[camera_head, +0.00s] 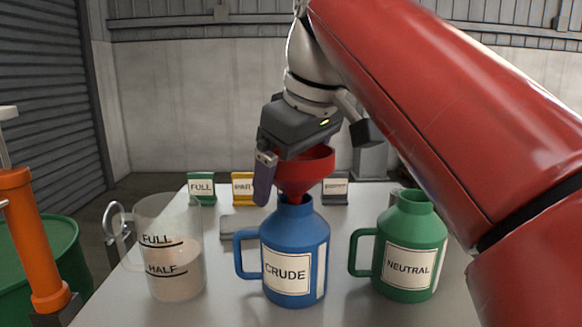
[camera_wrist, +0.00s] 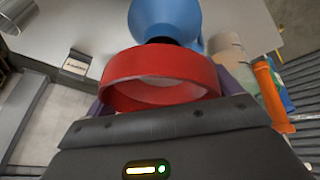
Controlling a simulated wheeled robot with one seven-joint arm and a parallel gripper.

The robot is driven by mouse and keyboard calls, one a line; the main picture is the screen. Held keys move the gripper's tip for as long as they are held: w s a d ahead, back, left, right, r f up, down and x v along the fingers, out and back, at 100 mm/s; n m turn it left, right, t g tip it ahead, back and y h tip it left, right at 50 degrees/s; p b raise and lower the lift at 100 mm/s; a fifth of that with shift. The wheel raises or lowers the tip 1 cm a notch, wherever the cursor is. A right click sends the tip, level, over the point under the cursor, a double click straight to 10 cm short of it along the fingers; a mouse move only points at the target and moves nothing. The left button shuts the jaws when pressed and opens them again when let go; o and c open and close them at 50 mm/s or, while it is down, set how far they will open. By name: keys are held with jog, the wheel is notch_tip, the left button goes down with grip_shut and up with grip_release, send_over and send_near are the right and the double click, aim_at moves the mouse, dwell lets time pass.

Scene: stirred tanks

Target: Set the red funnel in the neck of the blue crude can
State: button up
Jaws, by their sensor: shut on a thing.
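The red funnel (camera_head: 305,170) is held upright in my gripper (camera_head: 312,165), which is shut on it. The blue crude can (camera_head: 294,262), labelled CRUDE, stands upright on the table with its handle to the left. In the head view the funnel's lower tip is at the can's open neck; I cannot tell whether it is inside or just above. In the wrist view the funnel (camera_wrist: 160,79) fills the middle, with the blue can (camera_wrist: 190,22) beyond it and a dark opening partly hidden by the funnel's rim.
A green can (camera_head: 412,245) labelled NEUTRAL stands to the right. A clear measuring jug (camera_head: 170,245) with pale contents stands to the left. Green, yellow and grey sign holders (camera_head: 243,188) stand behind. The grey table (camera_head: 228,295) is clear between the vessels.

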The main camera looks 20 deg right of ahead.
jog(key=shift+f, duration=0.1)
dwell(0.3)
jog(key=o, duration=0.7)
jog(key=p+v, duration=0.2)
jog(key=v, duration=0.5)
jog(key=shift+s+r+p, duration=0.15)
jog(key=shift+r+p, duration=0.15)
jog(key=shift+r, duration=0.05)
